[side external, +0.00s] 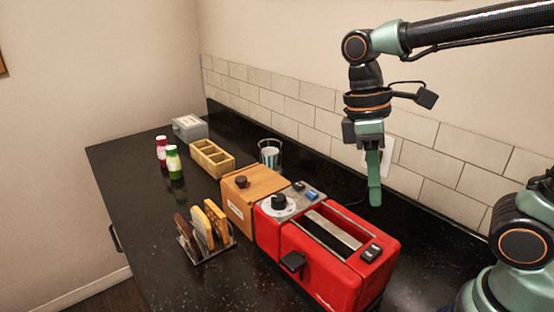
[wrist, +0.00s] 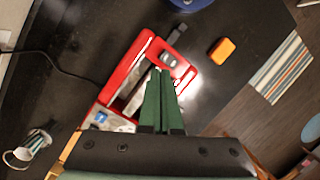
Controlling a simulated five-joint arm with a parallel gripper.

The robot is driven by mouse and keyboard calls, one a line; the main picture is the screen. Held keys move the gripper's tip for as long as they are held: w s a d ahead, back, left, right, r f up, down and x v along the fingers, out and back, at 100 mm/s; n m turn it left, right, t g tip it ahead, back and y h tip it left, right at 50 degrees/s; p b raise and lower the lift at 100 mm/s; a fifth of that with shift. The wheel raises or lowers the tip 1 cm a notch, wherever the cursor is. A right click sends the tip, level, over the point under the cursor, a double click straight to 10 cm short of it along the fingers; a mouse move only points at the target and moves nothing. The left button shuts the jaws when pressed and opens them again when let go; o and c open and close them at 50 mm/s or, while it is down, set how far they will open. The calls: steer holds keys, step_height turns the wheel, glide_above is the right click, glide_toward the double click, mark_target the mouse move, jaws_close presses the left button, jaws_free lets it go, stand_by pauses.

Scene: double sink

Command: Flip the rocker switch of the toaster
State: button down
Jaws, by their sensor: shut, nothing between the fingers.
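The red toaster (side external: 335,262) stands on the dark counter, with a long bread slot on top. A black rocker switch (side external: 371,253) sits on the top at the toaster's right end. In the wrist view, the toaster (wrist: 121,72) lies beneath my gripper and the switch (wrist: 168,59) shows just beyond the fingertips. My gripper (side external: 375,198) points down, shut and empty, in the air above the toaster's back right side. In the wrist view, the green fingers (wrist: 158,73) are together and cover part of the toaster's top.
A grey panel with a black knob (side external: 278,202) and blue button (side external: 312,196) adjoins the slot. A wooden box (side external: 240,196), toast rack (side external: 205,232) and glass (side external: 270,153) stand left. The tiled wall (side external: 300,133) is behind. An orange block (wrist: 222,51) lies beyond the toaster.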

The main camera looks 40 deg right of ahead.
mark_target(369, 246)
steer(key=shift+s+a+r+n+g+h, duration=0.4)
steer(key=shift+n+g, duration=0.25)
steer(key=shift+g, duration=0.1)
steer(key=shift+s+a+r+n+g+h, duration=0.3)
steer(key=shift+a+r+n+g, duration=0.1)
steer(key=shift+n+g, duration=0.35)
steer(key=shift+s+a+r+n+g+h, duration=0.35)
steer(key=shift+n+g, duration=0.25)
steer(key=shift+g, duration=0.2)
steer(key=shift+f, duration=0.15)
steer(key=shift+y, duration=0.25)
steer(key=shift+d+f, duration=0.15)
steer(key=shift+f, duration=1.3)
steer(key=shift+d+f, duration=0.2)
steer(key=shift+f, duration=1.2)
steer(key=shift+d+f, duration=0.15)
steer(key=shift+f, duration=1.3)
steer(key=shift+f, duration=0.1)
steer(key=shift+d+f, duration=0.1)
steer(key=shift+f, duration=0.2)
steer(key=shift+f, duration=0.25)
steer(key=shift+r, duration=0.1)
steer(key=shift+r, duration=0.6)
